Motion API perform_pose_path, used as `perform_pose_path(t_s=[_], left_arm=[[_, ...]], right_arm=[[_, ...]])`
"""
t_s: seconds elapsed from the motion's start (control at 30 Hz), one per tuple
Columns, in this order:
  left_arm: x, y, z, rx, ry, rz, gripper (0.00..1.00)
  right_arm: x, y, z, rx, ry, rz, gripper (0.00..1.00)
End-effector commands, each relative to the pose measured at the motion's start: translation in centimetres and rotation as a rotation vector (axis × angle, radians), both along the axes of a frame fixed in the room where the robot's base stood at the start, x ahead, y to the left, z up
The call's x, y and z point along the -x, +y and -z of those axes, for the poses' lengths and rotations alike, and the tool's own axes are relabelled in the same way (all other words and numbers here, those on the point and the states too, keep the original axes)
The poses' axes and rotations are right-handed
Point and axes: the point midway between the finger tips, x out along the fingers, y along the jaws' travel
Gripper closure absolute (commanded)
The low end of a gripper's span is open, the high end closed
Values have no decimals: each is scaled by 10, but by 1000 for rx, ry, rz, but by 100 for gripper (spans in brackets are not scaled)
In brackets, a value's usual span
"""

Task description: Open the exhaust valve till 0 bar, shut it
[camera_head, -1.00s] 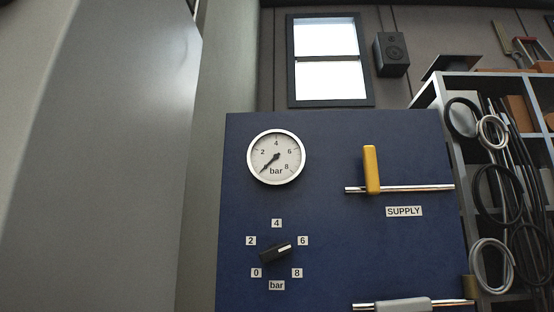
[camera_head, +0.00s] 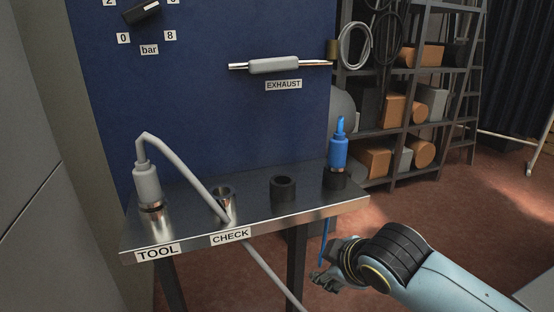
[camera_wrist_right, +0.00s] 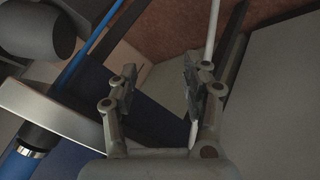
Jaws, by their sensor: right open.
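The exhaust valve shows in the head view as a grey handle (camera_head: 275,66) lying along its metal pipe, above the EXHAUST label (camera_head: 283,85) on the blue panel (camera_head: 215,120). My right gripper (camera_head: 322,279) is low and right of the panel, below the bench's front edge and well apart from the valve. In the right wrist view its two fingers (camera_wrist_right: 158,88) stand apart with nothing gripped. A pale hose passes behind them. My left gripper is not in view.
A metal bench (camera_head: 255,225) below the panel carries a grey hose plug (camera_head: 147,184) at TOOL, sockets, and a blue connector (camera_head: 338,152) at the right. The grey hose (camera_head: 185,170) hangs past the front edge.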

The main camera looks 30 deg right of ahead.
Motion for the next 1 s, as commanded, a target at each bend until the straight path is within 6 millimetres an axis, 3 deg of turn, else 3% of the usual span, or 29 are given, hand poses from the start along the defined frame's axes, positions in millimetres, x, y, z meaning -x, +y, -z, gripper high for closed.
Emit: perform_pose_path(t_s=[0.03,0.13,0.2,0.3,0.4,0.5,0.63,0.77,1.0], left_arm=[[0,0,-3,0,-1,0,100],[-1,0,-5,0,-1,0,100],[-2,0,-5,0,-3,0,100],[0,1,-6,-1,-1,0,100],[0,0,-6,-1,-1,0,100],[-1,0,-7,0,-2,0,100],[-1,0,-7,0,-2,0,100],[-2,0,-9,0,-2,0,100],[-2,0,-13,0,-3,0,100]], right_arm=[[-5,2,-36,22,-39,-19,52],[-6,6,-94,66,-94,-48,52],[-41,-3,-139,221,-210,-149,52],[-73,-9,-207,446,-355,-264,52],[-93,-10,-271,667,-472,-344,52],[-101,-9,-316,834,-546,-388,52],[-107,-8,-338,928,-580,-407,52],[-122,-12,-340,932,-584,-407,52],[-169,-23,-340,928,-581,-406,52]])
